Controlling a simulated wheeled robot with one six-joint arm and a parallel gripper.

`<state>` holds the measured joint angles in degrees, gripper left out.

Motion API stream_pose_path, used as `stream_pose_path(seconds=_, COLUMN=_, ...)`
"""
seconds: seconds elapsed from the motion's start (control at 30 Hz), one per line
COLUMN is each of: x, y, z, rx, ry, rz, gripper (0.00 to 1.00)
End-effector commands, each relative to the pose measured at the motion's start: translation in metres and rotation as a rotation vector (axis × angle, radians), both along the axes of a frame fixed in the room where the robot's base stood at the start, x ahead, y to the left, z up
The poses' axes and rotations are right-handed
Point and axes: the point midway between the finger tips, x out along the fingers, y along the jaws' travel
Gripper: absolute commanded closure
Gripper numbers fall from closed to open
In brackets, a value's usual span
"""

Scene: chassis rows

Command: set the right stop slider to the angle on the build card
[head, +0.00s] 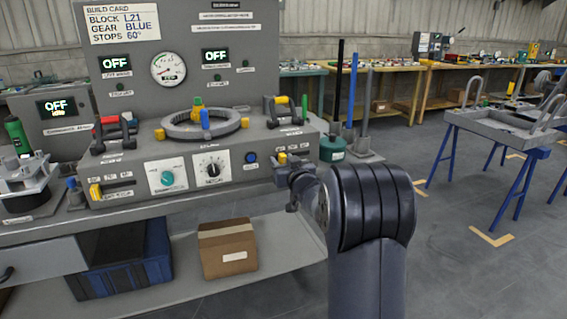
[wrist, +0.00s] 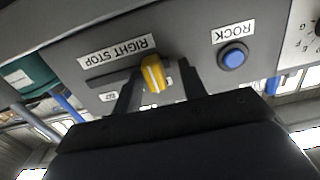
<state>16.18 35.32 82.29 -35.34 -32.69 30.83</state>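The build card (head: 124,22) in the head view reads STOPS 60°. The right stop slider has a yellow knob (head: 282,159) at the right of the grey bench's front. In the wrist view, which is upside down, the yellow knob (wrist: 154,75) with a pale stripe sits at the right end of its dark slot, by the RIGHT STOP label (wrist: 117,51). A small tag (wrist: 108,97) by the slot is too small to read.
A blue ROCK button (wrist: 233,57) is beside the slider. A white dial (head: 213,170) and a teal-knobbed dial (head: 167,178) are further left on the front. A ring fixture (head: 202,133) stands on top. A green canister (head: 333,149) is just to the right.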

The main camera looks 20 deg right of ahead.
Motion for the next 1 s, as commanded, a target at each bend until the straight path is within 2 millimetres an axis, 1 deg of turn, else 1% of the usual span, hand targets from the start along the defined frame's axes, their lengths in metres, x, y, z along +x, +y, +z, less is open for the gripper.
stream_pose_path(seconds=0.17, x=-0.007, y=-0.001, z=0.001, rx=0.000, ry=0.000, rz=-0.002, gripper=0.60)
stream_pose_path(seconds=0.27, x=-0.020, y=-0.001, z=0.001, rx=0.000, ry=0.001, rz=-0.002, gripper=0.60)
stream_pose_path(seconds=0.5, x=-0.063, y=-0.003, z=0.001, rx=0.000, ry=0.000, rz=-0.002, gripper=0.60)
stream_pose_path(seconds=0.7, x=-0.093, y=-0.003, z=0.001, rx=-0.001, ry=0.001, rz=-0.001, gripper=0.60)
stream_pose_path(seconds=0.83, x=-0.104, y=-0.003, z=0.000, rx=-0.001, ry=0.000, rz=0.001, gripper=0.60)
stream_pose_path(seconds=1.0, x=-0.108, y=-0.003, z=0.000, rx=-0.001, ry=0.001, rz=0.001, gripper=0.60)
